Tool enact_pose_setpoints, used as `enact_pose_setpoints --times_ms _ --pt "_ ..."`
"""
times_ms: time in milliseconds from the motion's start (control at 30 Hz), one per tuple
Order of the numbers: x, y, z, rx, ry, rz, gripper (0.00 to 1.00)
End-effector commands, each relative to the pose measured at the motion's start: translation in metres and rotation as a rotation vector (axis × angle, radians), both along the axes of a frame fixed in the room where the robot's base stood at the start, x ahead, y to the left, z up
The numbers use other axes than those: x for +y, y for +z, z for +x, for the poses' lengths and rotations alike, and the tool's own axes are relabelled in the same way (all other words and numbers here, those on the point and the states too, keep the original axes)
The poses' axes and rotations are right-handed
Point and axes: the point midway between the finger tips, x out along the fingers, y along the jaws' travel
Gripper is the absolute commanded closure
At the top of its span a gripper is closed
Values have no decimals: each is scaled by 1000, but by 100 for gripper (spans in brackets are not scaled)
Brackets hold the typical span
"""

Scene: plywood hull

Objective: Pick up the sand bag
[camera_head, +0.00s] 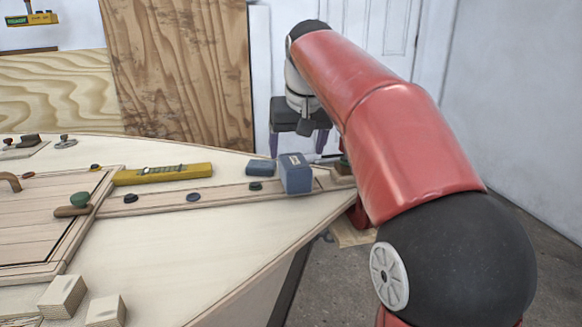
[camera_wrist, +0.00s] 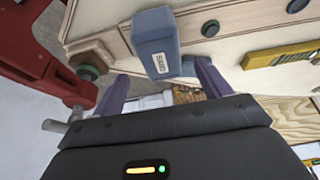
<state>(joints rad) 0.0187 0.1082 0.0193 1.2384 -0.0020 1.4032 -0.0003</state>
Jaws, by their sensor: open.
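The blue-grey block with a small white label, which I take for the sand bag (camera_head: 296,176), stands upright on the wooden strip near the pointed end of the pale plywood deck (camera_head: 235,235). The label's lettering is too small to read surely. In the wrist view the bag (camera_wrist: 153,33) shows just beyond and between my two purple fingers. My gripper (camera_head: 298,148) is open and empty, behind the bag as seen from the head camera. In the wrist view my gripper (camera_wrist: 161,72) has a finger on either side of the bag's near end, apart from it.
A flatter blue block (camera_head: 261,167) lies just left of the bag. A yellow level (camera_head: 162,174) lies farther left. Dark round plugs (camera_head: 193,197) sit along the strip. A green-topped knob (camera_head: 344,161) is close right of the bag. Wood blocks (camera_head: 63,297) lie front left.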

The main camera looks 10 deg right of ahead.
Motion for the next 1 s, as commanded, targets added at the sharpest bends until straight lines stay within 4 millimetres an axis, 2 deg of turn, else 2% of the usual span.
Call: enact_pose_setpoints --times_ms 500,1000 --pt "1 -63 23 1 0 0 24" --pt "1 -69 26 -1 0 0 24"
